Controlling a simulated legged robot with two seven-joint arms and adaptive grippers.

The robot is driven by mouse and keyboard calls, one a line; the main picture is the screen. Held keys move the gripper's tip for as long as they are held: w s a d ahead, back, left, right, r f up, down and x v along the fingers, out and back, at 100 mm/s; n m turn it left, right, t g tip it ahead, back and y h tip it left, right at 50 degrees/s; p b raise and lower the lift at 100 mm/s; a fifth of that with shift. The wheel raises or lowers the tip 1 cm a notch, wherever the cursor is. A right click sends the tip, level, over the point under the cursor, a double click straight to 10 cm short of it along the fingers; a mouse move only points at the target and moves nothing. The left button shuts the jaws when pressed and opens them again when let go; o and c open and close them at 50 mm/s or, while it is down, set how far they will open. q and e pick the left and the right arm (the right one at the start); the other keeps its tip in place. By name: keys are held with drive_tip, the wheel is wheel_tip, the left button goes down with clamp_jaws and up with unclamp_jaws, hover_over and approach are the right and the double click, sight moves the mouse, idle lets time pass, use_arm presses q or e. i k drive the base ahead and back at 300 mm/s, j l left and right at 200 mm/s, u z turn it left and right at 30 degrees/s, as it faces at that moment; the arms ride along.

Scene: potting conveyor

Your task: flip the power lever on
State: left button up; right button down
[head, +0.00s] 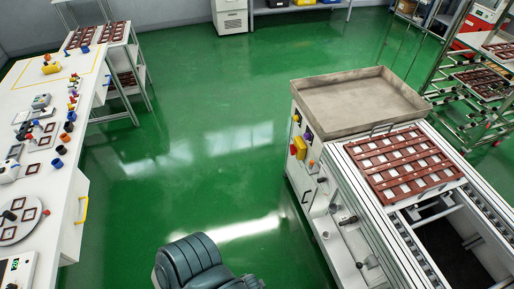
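The conveyor machine's control panel (302,140) is on the left-facing side of its cabinet, below a grey metal tray. A yellow block with a red part (299,148) sticks out of this panel and looks like the power switch. Smaller knobs or buttons surround it, including an orange one (311,164) and a dark one (308,133). The lever's position is too small to tell. Neither of my grippers shows in the head view.
The grey tray (345,119) tops the cabinet; a red-brown slotted carrier (405,165) lies on the conveyor. A dark padded seat-like object (198,262) stands at bottom centre. A cluttered white workbench (62,125) runs along the left. Green floor (210,130) between is clear.

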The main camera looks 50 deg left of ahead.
sight(293, 149)
drive_tip(key=j+u, duration=0.15)
drive_tip(key=u, duration=1.15)
